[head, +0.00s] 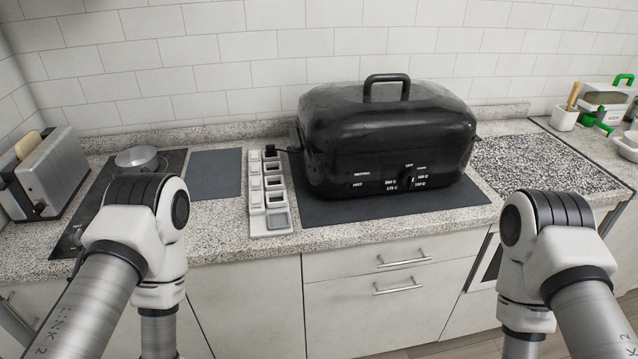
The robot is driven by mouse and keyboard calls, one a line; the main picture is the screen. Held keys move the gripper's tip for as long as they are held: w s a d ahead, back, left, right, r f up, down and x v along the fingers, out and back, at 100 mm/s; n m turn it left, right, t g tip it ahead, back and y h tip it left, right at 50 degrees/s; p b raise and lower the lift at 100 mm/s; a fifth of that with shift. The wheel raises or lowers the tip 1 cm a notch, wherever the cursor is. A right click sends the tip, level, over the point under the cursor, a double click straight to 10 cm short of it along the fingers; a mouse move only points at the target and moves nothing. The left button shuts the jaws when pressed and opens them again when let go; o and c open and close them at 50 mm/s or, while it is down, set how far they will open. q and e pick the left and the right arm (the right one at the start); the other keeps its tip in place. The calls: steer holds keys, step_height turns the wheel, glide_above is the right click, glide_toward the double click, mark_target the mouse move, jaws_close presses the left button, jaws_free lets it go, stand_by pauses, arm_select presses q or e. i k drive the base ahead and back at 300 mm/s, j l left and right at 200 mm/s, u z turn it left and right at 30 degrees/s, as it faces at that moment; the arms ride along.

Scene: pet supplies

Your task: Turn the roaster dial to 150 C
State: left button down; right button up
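The black roaster (387,133) stands on a dark mat on the counter, right of centre in the head view. Its lid is on, with a handle (387,87) on top. The dial (407,180) is a small dark knob low on the roaster's front, right of its middle. White temperature labels surround it, too small to read surely, and I cannot tell which mark the dial points at. Both my arms show at the lower left and lower right, in front of the counter. Neither gripper is in view, and neither arm touches the roaster.
A white power strip (279,222) with a black plug lies left of the roaster. Further left are a dark mat (216,172), a metal pot (139,159) on a hob and a toaster (50,173). A speckled board (545,164) lies right. Drawer handles (403,262) protrude below the counter.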

mark_target(408, 177)
steer(key=i+l+u, duration=0.15)
steer(key=l+u, duration=0.2)
steer(key=l, duration=0.75)
steer(key=l+u, duration=0.3)
steer(key=l, duration=0.75)
steer(key=k+l+u, duration=0.15)
steer(key=l+u, duration=0.2)
steer(key=l, duration=0.7)
